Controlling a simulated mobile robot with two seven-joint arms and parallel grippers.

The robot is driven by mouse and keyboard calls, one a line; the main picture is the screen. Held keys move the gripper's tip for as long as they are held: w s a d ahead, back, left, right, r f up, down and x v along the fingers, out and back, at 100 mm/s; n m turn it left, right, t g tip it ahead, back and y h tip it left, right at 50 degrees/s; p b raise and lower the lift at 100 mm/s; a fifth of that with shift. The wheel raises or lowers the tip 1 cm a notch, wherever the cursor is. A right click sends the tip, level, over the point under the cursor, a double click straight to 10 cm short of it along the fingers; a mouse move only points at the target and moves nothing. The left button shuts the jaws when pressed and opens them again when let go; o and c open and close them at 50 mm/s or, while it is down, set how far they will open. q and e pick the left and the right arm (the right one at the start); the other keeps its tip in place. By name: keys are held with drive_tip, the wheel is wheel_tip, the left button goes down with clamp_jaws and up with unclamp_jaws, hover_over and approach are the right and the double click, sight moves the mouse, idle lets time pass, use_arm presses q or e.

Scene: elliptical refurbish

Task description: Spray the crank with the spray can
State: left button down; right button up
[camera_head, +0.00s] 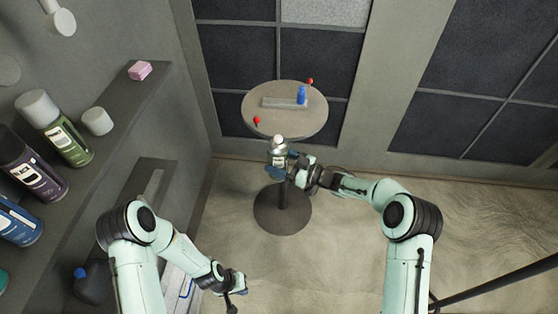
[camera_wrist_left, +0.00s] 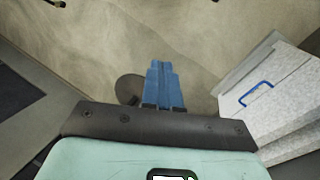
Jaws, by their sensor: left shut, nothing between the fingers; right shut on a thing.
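A grey bar with an upright blue handle, which looks like the crank (camera_head: 285,103), lies on a small round table (camera_head: 290,122). Two red knobs show near the table's edge, one front left and one back right. My right gripper (camera_head: 277,171) is shut on a spray can (camera_head: 278,148) with a grey top and a label. It holds the can about upright at the near side of the table, apart from the crank in the picture. My left gripper (camera_head: 240,284) is low at the left, shut and empty; its blue fingers are together in the left wrist view (camera_wrist_left: 164,85).
A shelf at the left holds several cans, including a green one (camera_head: 62,137) and a purple one (camera_head: 30,170), and a pink block (camera_head: 140,70). A white box with a blue handle (camera_wrist_left: 257,95) stands beside my left gripper. The floor at right is mostly clear.

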use_arm(q)
drive_tip(key=w+d+r+m+t, duration=0.1)
drive_tip(key=w+r+m, duration=0.15)
drive_tip(key=w, duration=0.55)
drive_tip(key=w+d+r+m+t, duration=0.1)
drive_tip(key=w+r, duration=0.3)
drive_tip(key=w, duration=0.4)
drive_tip(key=w+d+r+m+t+h, duration=0.2)
drive_tip(key=w+d+r+m, duration=0.15)
drive_tip(key=w+r, duration=1.35)
drive_tip(key=d+r+m+h, duration=0.1)
drive_tip(key=d+r+m, duration=0.25)
drive_tip(key=r, duration=0.95)
drive_tip(key=d+r+m+h, duration=0.1)
drive_tip(key=d+r+m, duration=0.3)
drive_tip(key=r, duration=0.9)
drive_tip(key=shift+m+g, duration=0.3)
drive_tip(key=shift+m, duration=0.15)
drive_tip(key=shift+s+a+f, duration=0.15)
drive_tip(key=shift+a+f, duration=0.05)
drive_tip(key=shift+f, duration=0.8)
drive_tip(key=shift+s+a+f, duration=0.1)
drive_tip(key=shift+a+f, duration=0.15)
drive_tip(key=shift+f, duration=0.8)
drive_tip(key=shift+s+a+f, duration=0.15)
drive_tip(key=shift+a+f, duration=0.05)
drive_tip(key=shift+f, duration=0.8)
drive_tip(key=shift+f, duration=0.15)
